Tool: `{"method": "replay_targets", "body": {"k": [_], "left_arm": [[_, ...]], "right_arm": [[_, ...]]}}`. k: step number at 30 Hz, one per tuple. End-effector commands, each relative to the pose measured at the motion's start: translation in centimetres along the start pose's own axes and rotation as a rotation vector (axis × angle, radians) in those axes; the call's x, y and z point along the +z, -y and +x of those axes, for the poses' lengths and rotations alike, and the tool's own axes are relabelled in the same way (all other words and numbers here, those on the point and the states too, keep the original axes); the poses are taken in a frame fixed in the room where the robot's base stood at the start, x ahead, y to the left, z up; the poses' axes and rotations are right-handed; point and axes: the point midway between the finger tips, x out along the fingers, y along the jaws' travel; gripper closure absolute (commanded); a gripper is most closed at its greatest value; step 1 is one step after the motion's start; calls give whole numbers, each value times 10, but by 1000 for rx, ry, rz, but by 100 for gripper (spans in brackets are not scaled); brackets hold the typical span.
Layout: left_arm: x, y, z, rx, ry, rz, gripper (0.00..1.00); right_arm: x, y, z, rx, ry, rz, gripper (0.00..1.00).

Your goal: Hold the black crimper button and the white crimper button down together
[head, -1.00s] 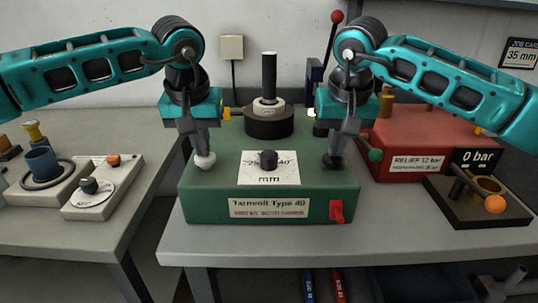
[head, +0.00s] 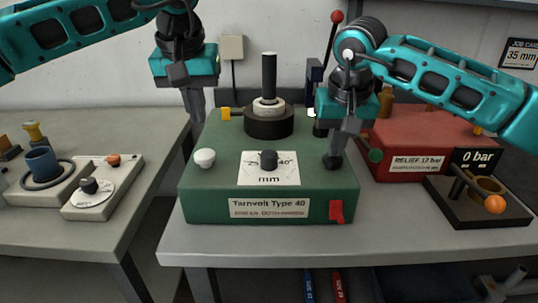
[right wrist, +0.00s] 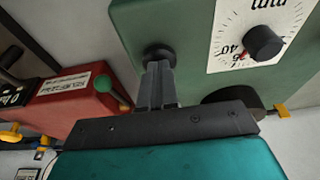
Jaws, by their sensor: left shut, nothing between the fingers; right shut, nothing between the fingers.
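The green crimper (head: 225,190) stands on the grey bench, with a dial in its middle. The white crimper button (head: 204,157) is on its top at the left, uncovered, with nothing touching it. My left gripper (head: 197,119) is shut and empty, raised above and behind the white button. The black crimper button (head: 331,163) is at the right of the top, partly hidden. My right gripper (head: 336,153) is shut, its fingertips at the black button. The right wrist view shows the black button (right wrist: 158,52) directly at those fingertips; I cannot tell how far it is pressed.
A red switch (head: 336,211) is on the crimper's front right. A black post (head: 269,75) rises at its back. A red relief box (head: 400,140) with a green knob stands close to the right. Another bench (head: 95,232) is at the left, beyond a gap.

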Motion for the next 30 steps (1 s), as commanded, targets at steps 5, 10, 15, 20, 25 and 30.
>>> {"method": "replay_targets", "body": {"k": [5, 10, 15, 20, 25, 30], "left_arm": [[-3, 0, -13, 0, 0, 0, 100], [-8, 0, -29, 0, 0, 0, 100], [-12, 0, -45, 0, 0, 0, 100], [-14, 0, -53, 0, 0, 0, 100], [-13, 0, -52, 0, 0, 0, 100], [-13, 0, -52, 0, 0, 0, 100]], "right_arm": [[-4, 0, -16, 0, 0, 0, 100], [-10, 0, -37, 0, -1, 0, 100], [-15, 0, -57, 1, -1, 0, 100], [-18, 0, -69, 1, 0, 0, 100], [-17, 0, -67, 0, 0, 0, 100], [-17, 0, -67, 0, 0, 0, 100]]}}
